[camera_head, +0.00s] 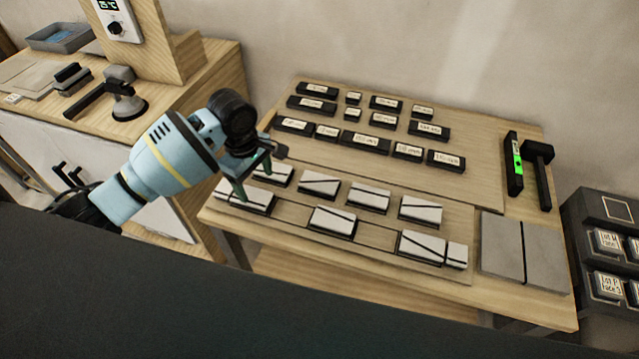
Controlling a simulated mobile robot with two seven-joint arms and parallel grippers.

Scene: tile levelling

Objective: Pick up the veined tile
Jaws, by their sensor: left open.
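Several white tiles with dark lines across them lie on a low board (378,238) at the front of the worktable. They include a tile at the left front (258,201), one in the back row (319,184), another in that row (369,197), one at its right end (420,209), one in the front middle (333,220) and one at the front right (422,245). I cannot tell which is the veined tile. My left gripper (253,178) is open, above the leftmost tiles, partly covering them. Contact with a tile cannot be told. My right gripper is not in view.
Dark blocks with white labels (372,145) fill the table's back half. A green-lit level (515,163), a mallet (541,172) and grey slabs (522,250) are at the right. A side bench (190,88) holds a suction tool (128,105).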

